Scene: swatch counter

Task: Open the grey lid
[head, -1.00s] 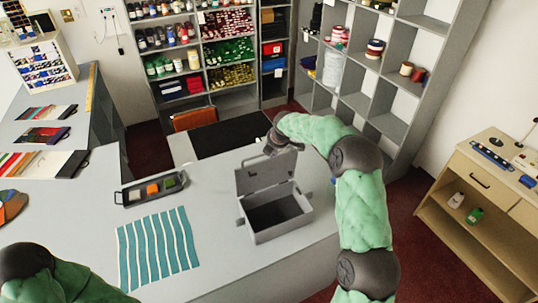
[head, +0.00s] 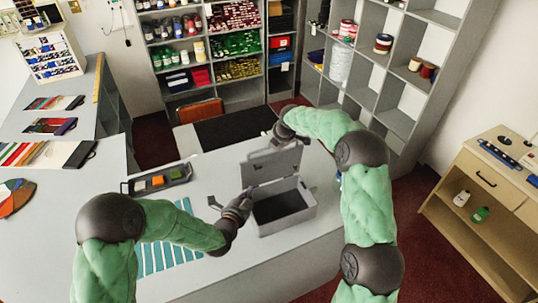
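The grey box (head: 288,222) stands near the front right of the counter, with its dark inside showing. Its grey lid (head: 272,165) is raised, standing about upright along the back edge. My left gripper (head: 231,197) is at the left side of the box, its fingers spread apart; I cannot tell whether it touches the box. My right gripper (head: 282,137) is at the upper right edge of the lid. Its fingertips are too small and partly hidden to tell whether they hold the lid.
A black tray (head: 131,188) with coloured blocks lies left of the box. A teal striped cloth (head: 150,260) lies partly under my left arm. Shelves (head: 390,70) stand behind, and a wooden cabinet (head: 470,207) stands at the right.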

